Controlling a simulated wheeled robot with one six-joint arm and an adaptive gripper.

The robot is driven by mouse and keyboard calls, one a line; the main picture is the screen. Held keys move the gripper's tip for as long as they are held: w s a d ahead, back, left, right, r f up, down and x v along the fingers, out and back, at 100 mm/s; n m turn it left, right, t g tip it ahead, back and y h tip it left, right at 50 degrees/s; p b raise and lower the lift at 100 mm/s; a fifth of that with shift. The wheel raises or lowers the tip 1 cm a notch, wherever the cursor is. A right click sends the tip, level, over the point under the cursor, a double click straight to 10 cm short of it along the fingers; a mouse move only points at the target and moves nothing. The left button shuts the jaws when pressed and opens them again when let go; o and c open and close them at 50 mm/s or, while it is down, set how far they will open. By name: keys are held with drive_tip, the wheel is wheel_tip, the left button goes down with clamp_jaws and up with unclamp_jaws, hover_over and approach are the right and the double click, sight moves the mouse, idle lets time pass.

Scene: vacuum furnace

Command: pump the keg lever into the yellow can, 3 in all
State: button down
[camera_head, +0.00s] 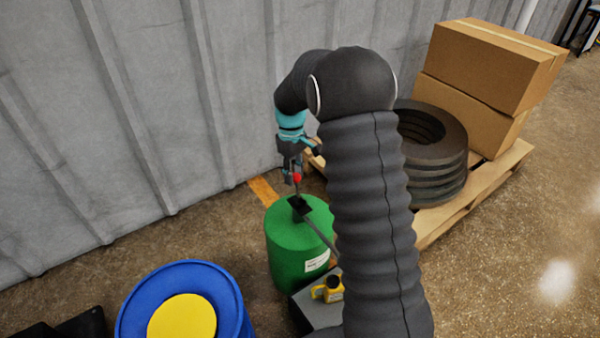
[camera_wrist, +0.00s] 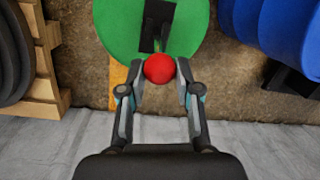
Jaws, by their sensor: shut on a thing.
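The green keg (camera_head: 285,250) stands on the floor near the wall, left of my arm in the head view. Its top also shows in the wrist view (camera_wrist: 112,35). The lever's red ball knob (camera_head: 297,177) is above the keg, and in the wrist view the knob (camera_wrist: 159,68) sits between my fingertips. My gripper (camera_wrist: 160,82) is shut on the red knob. A dark spout (camera_head: 320,235) slopes down from the keg top to the right. The yellow can (camera_head: 331,290) stands on a grey block in front of the keg, partly close to my arm. Its contents cannot be seen.
A blue drum (camera_head: 234,308) with a yellow lid stands at front left. A wooden pallet (camera_head: 480,198) carries stacked dark tyres (camera_head: 445,150) and cardboard boxes (camera_head: 490,65) on the right. A grey corrugated wall (camera_head: 130,110) rises behind the keg. Open floor (camera_head: 520,270) lies at right.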

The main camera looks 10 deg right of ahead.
drive_tip(key=shift+w+a+f+g+p, duration=0.15)
drive_tip(key=shift+w+f+g+p, duration=0.2)
drive_tip(key=shift+w, duration=0.45)
drive_tip(key=shift+w+a+f+g+p, duration=0.15)
drive_tip(key=shift+w+f+g+p, duration=0.2)
drive_tip(key=shift+w, duration=0.45)
drive_tip(key=shift+f+h, duration=0.1)
drive_tip(key=shift+h, duration=0.2)
drive_tip(key=c, duration=0.8)
unclamp_jaws()
drive_tip(key=shift+w+d+f, duration=0.1)
drive_tip(key=shift+d, duration=0.05)
drive_tip(key=v, duration=1.2)
